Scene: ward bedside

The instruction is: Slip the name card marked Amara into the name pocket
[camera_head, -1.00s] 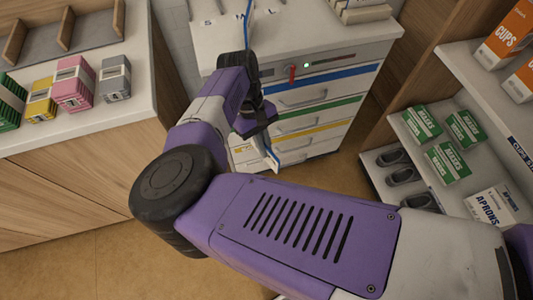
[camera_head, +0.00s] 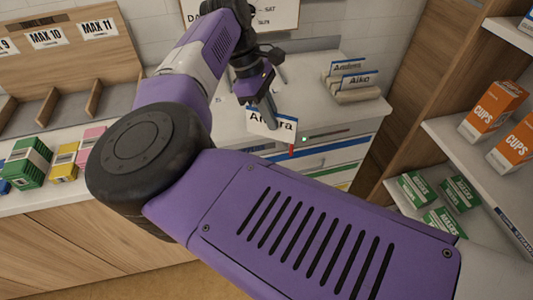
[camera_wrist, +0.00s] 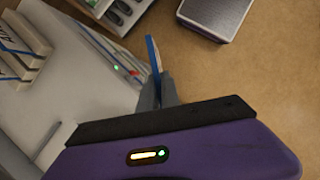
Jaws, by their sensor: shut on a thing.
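The white name card marked Amara (camera_head: 268,126) has a blue top edge and hangs from my gripper (camera_head: 262,104), above the front part of the white cart top. Part of its lettering is covered by a finger. In the wrist view the card (camera_wrist: 153,53) shows nearly edge-on as a thin blue and white strip, pinched between the fingers of my gripper (camera_wrist: 158,85). I cannot make out a name pocket in either view.
A stepped holder (camera_head: 353,93) with other name cards, one reading Aiko (camera_head: 361,80), stands at the cart's back right. The cart top (camera_head: 317,103) is clear around its middle. Shelves with orange cups boxes (camera_head: 492,106) stand right; a wooden counter (camera_head: 95,203) with small boxes lies left.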

